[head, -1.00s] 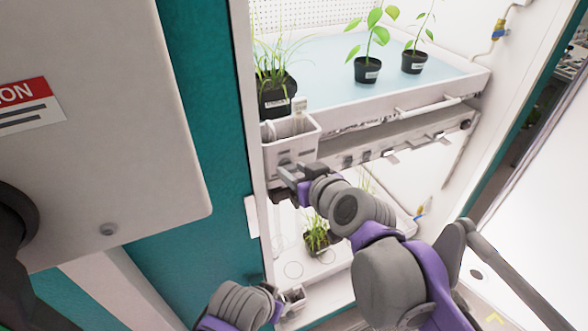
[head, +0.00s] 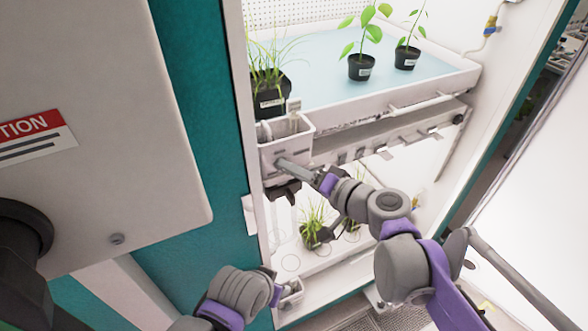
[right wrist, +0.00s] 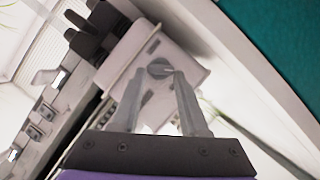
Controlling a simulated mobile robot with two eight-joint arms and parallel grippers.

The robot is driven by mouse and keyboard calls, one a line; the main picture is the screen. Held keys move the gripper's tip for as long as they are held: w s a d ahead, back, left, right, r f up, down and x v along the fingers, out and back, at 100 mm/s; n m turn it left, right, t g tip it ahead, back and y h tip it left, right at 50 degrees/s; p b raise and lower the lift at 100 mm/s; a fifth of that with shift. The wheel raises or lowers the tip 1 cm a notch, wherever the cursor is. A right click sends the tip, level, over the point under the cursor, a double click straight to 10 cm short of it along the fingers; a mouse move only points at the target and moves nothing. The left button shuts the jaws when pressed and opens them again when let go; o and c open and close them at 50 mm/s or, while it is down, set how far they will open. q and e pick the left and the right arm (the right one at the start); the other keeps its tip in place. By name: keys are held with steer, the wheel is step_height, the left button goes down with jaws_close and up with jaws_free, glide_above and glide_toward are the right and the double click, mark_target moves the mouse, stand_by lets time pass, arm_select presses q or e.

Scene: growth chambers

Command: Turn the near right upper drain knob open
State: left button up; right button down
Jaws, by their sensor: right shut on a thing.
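The upper drain box (head: 270,153) is a small white box at the front left corner of the upper tray, and it also shows in the right wrist view (right wrist: 186,66). Its grey round knob (right wrist: 158,67) is on the box's face. My right gripper (head: 282,164) reaches the box from the right. In the right wrist view its fingertips (right wrist: 161,77) are closed on the knob from both sides. In the head view the fingers mostly hide the knob. My left gripper (head: 276,285) is low beside the lower drain box (head: 293,290); its finger opening is unclear.
The upper tray (head: 415,94) holds several potted plants (head: 361,68). Grassy pots (head: 311,232) stand on the lower shelf, behind my right arm. The teal chamber frame (head: 195,110) and a pale panel with a red label (head: 36,126) lie to the left.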

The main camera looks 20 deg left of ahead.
arm_select(q)
steer(key=shift+s+f+b, duration=0.3)
steer(key=shift+f+b, duration=0.25)
steer(key=shift+f, duration=0.25)
steer(key=shift+s+f+b, duration=0.3)
steer(key=shift+f+b, duration=0.25)
steer(key=shift+f, duration=0.25)
arm_select(e)
steer(key=shift+w+d+f+m+y, duration=0.1)
steer(key=shift+f+m+y, duration=0.2)
steer(key=shift+m+y, duration=0.8)
steer(key=shift+f+m+y, duration=0.25)
steer(key=shift+m+y, duration=0.15)
steer(key=shift+m, duration=1.4)
steer(key=shift+c, duration=2.1)
jaws_free()
arm_select(q)
steer(key=shift+s+f+b, duration=0.1)
steer(key=shift+f+b, duration=0.25)
steer(key=shift+f, duration=0.1)
arm_select(e)
steer(key=v, duration=1)
steer(key=shift+d, duration=0.4)
